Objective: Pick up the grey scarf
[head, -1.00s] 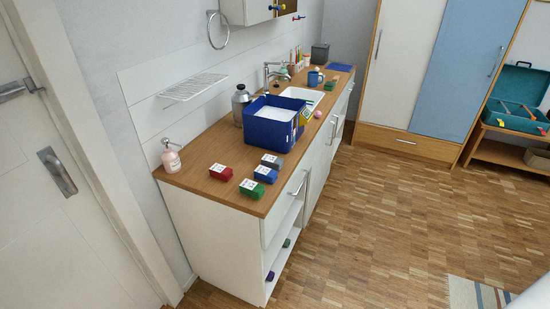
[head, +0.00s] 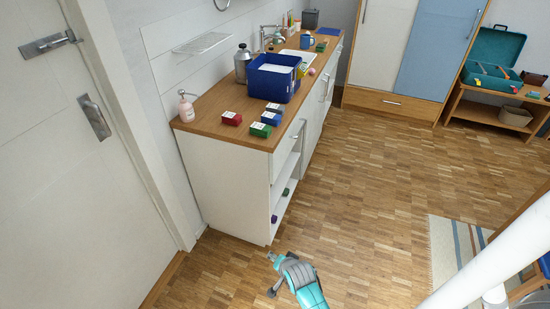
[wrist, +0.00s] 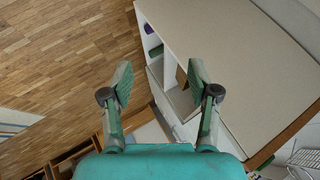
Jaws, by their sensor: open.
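Several small folded bundles with white labels lie on the near end of the wooden counter (head: 203,129). The grey one (head: 273,107), which looks like the grey scarf, lies behind a blue one (head: 272,117) and close to the blue bin; it is partly hidden. A green one (head: 261,130) is nearest the front edge and a red one (head: 231,118) is to the left. My gripper (head: 271,273) is low in front of the cabinet's near end, well away from the scarf. Its fingers are apart and empty in the wrist view (wrist: 160,70).
A blue bin (head: 272,85), a grey metal bottle (head: 242,64) and a pink soap dispenser (head: 187,108) stand on the counter. Open shelves (head: 285,183) hold small purple and green items. The floor (head: 350,190) ahead is clear; a striped rug (head: 447,260) lies right.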

